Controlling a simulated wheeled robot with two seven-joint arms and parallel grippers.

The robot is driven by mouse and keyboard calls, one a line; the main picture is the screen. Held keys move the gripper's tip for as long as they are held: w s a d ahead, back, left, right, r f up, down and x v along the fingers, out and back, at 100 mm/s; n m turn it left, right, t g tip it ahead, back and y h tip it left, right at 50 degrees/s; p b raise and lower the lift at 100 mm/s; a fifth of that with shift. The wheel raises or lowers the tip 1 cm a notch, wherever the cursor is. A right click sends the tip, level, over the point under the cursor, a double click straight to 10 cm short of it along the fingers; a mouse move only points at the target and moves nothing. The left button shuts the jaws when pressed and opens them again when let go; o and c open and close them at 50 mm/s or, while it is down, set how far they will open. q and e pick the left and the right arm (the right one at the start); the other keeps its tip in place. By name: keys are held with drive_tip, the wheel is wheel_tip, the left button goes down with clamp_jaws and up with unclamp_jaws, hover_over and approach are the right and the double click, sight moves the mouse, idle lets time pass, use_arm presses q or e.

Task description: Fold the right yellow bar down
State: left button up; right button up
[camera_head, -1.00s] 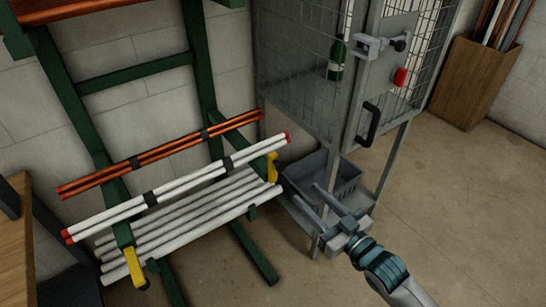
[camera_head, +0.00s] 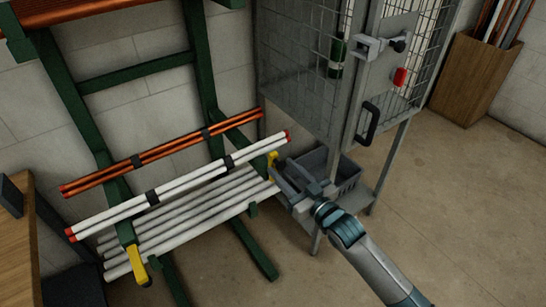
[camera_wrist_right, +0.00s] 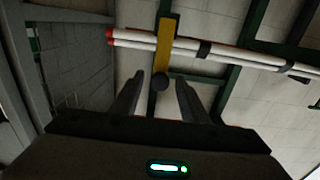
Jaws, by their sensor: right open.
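The right yellow bar (camera_head: 272,160) is at the right end of the white pipes (camera_head: 185,186) on the green rack. In the right wrist view the yellow bar (camera_wrist_right: 167,45) stands upright across the pipes, with a dark round knob (camera_wrist_right: 160,82) at its near end. My right gripper (camera_head: 282,168) is open beside this bar; it partly hides the bar in the head view. In the wrist view the knob appears between my right fingertips (camera_wrist_right: 160,86); I cannot tell whether they touch. My left gripper is not in view.
A second yellow bar (camera_head: 137,264) is at the rack's left leg. A grey crate (camera_head: 347,176) sits on the wire cabinet's lower shelf, close behind my right gripper. Orange pipes (camera_head: 165,153) lie behind the white ones. The floor at right (camera_head: 460,210) is clear.

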sight(273, 159)
drive_tip(key=x, duration=0.4)
drive_tip(key=shift+w, duration=0.15)
drive_tip(key=shift+w+a, duration=0.25)
drive_tip(key=shift+w, duration=0.05)
drive_tip(key=shift+w+a+p, duration=0.25)
drive_tip(key=shift+w+p, duration=0.05)
drive_tip(key=shift+w, duration=0.05)
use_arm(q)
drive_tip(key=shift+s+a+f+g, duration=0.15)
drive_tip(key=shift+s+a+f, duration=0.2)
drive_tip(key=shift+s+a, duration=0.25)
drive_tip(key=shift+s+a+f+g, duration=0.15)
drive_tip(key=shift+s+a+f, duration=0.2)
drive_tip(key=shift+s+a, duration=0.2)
use_arm(e)
drive_tip(key=shift+c, duration=0.5)
